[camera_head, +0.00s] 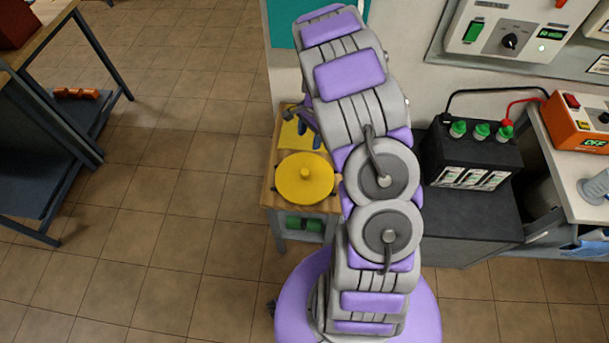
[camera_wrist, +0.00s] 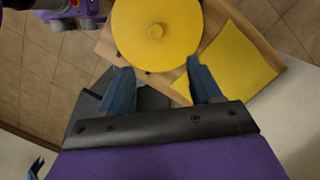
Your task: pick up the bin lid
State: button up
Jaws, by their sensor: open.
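The bin lid (camera_head: 304,178) is a round yellow disc with a small knob at its centre. It lies on a small wooden-topped stand (camera_head: 270,188) left of my arm. In the wrist view the lid (camera_wrist: 157,32) is at the top centre, beyond my fingertips. My gripper (camera_wrist: 158,80) is open, with its two blue fingers apart and nothing between them. The fingertips point toward the lid's near edge, and I cannot tell the height between them.
A flat yellow sheet (camera_wrist: 239,60) lies beside the lid on the stand. A black battery (camera_head: 472,155) with green caps sits on a dark cabinet to the right. An orange device (camera_head: 577,122) is on the right bench. A dark-framed table (camera_head: 50,110) stands at left. Tiled floor between is clear.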

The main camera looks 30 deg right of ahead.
jog(key=b, duration=0.2)
send_over(305, 171)
jog(key=f, duration=0.8)
jog(key=w+f, duration=0.1)
jog(key=f, duration=0.2)
jog(key=shift+d+f, duration=0.35)
jog(key=shift+f, duration=0.05)
jog(key=shift+s+a+f+b, duration=0.1)
jog(key=shift+s+f+b, duration=0.05)
jog(key=shift+f, duration=0.75)
jog(key=shift+s+a+f+b, duration=0.1)
jog(key=shift+s+f+b, duration=0.1)
jog(key=shift+f, duration=0.65)
jog(key=shift+s+a+f+b, duration=0.1)
jog(key=shift+s+f+b, duration=0.05)
jog(key=shift+f, duration=0.75)
grip_shut()
